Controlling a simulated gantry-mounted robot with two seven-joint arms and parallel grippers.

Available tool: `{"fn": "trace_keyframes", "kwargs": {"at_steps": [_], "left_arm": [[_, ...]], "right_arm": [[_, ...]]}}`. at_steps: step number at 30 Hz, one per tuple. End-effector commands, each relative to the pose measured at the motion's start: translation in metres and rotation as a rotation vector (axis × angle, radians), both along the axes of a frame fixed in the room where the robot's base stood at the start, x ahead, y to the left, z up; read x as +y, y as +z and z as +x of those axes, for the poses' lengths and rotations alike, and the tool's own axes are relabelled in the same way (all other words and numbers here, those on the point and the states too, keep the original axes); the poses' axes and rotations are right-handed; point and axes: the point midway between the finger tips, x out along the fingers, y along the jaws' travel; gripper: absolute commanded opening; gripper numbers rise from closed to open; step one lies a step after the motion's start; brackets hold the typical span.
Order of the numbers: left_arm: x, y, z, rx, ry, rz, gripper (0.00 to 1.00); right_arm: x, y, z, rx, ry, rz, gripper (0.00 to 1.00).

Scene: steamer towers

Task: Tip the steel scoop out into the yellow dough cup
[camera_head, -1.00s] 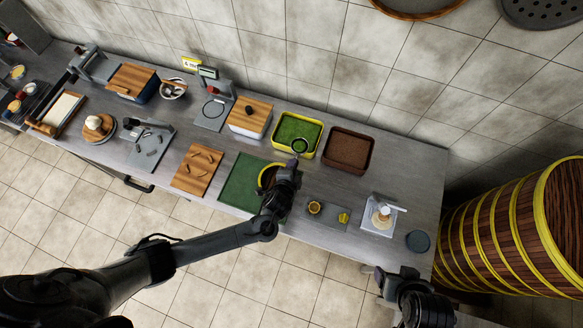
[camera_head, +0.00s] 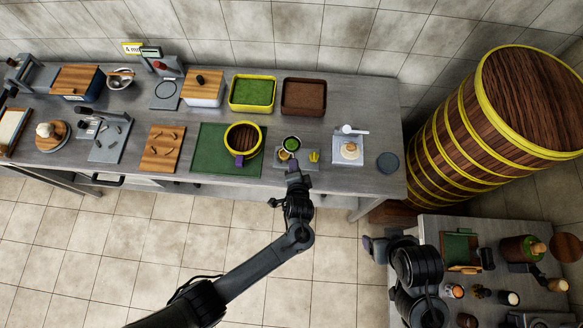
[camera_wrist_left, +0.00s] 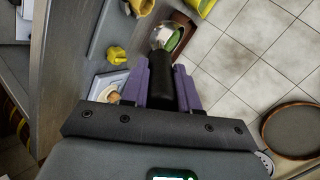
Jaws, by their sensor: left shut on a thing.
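My left gripper (camera_head: 292,176) is shut on the black handle of the steel scoop (camera_head: 291,143). The scoop holds green filling, also visible in the left wrist view (camera_wrist_left: 174,40). Its bowl is above the grey tray, close to a round yellow cup (camera_head: 284,155), which it partly covers; this looks like the yellow dough cup. I cannot tell whether the bowl is directly over it. A smaller yellow piece (camera_head: 314,156) sits on the tray to the right. My right gripper (camera_head: 371,246) is low at the right, beside the side table; its jaws are unclear.
A yellow-rimmed steamer (camera_head: 243,139) stands on a green mat (camera_head: 209,152) left of the tray. A green-filled bin (camera_head: 252,93) and a brown-filled bin (camera_head: 303,97) stand behind. A scale with pale dough (camera_head: 347,151) is at the right.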

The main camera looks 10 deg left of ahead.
Motion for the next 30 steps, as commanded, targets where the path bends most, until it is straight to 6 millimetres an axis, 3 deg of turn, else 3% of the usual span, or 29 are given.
{"fn": "trace_keyframes", "kwargs": {"at_steps": [12, 25, 26, 30], "left_arm": [[-0.001, 0.003, 0.000, -0.001, -0.001, -0.003, 0.00], [0.000, -0.033, 0.000, -0.003, 0.000, -0.009, 0.00], [0.007, -0.026, -0.002, -0.011, 0.002, -0.061, 0.00], [0.019, -0.023, -0.004, -0.052, 0.001, -0.271, 0.00]], "right_arm": [[0.000, 0.006, -0.002, 0.004, 0.000, 0.000, 0.74], [0.000, -0.023, -0.002, 0.007, 0.000, 0.001, 0.74], [0.001, -0.013, -0.003, 0.011, 0.000, 0.001, 0.74], [0.000, -0.006, -0.002, 0.005, -0.001, -0.001, 0.74]]}}
